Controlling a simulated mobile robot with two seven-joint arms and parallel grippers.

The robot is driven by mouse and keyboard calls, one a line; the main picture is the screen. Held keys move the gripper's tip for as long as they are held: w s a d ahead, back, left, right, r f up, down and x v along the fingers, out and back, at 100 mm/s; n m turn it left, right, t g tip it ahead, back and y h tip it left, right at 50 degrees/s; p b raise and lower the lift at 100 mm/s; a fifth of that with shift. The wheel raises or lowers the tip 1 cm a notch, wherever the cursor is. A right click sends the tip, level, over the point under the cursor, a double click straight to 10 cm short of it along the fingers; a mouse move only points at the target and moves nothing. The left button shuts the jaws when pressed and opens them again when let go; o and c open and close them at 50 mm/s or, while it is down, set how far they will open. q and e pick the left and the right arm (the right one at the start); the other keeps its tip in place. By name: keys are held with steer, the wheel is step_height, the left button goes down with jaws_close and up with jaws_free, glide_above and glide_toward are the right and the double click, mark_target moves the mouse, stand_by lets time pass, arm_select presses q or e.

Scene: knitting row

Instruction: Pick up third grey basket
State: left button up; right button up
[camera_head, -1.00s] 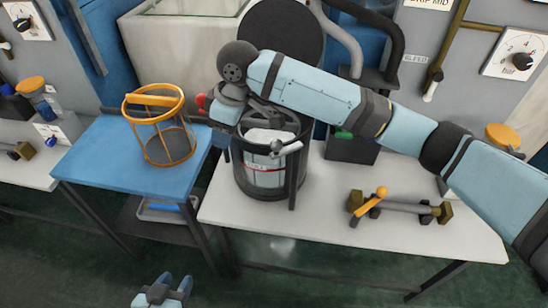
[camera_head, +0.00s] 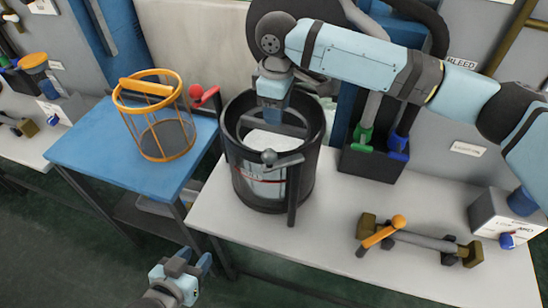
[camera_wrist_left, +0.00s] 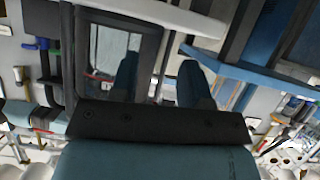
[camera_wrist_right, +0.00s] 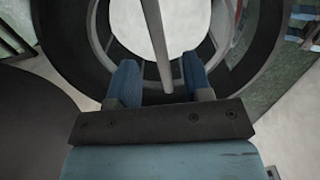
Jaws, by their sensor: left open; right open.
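No separate basket that is clearly grey stands in the open. A dark grey round vessel (camera_head: 252,180) stands on the white table, with a grey crossbar (camera_head: 290,128) over white contents (camera_head: 270,141). My right gripper (camera_head: 271,116) points down inside the vessel's rim. In the right wrist view its open fingers stand either side of the bar (camera_wrist_right: 155,40); I cannot tell whether they touch it. An orange wire basket with a grey bottom (camera_head: 158,88) stands on the blue table. My left gripper (camera_head: 194,263) is open and empty, low in front of the tables.
The blue table (camera_head: 95,150) has bare surface.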

mark_target(273, 132)
steer(key=shift+f, duration=0.85)
steer(key=f, duration=0.1)
steer(key=f+b, duration=0.1)
steer(key=f, duration=0.1)
steer(key=f+b, duration=0.1)
steer(key=shift+w+a+f, duration=0.2)
steer(key=shift+a+f, duration=0.15)
steer(key=shift+a, duration=0.05)
steer(key=shift+f, duration=0.3)
jaws_close()
arm_select(q)
steer(key=shift+w+d+r+t, duration=0.2)
steer(key=shift+w+d+t, duration=0.1)
steer(key=shift+d, duration=0.05)
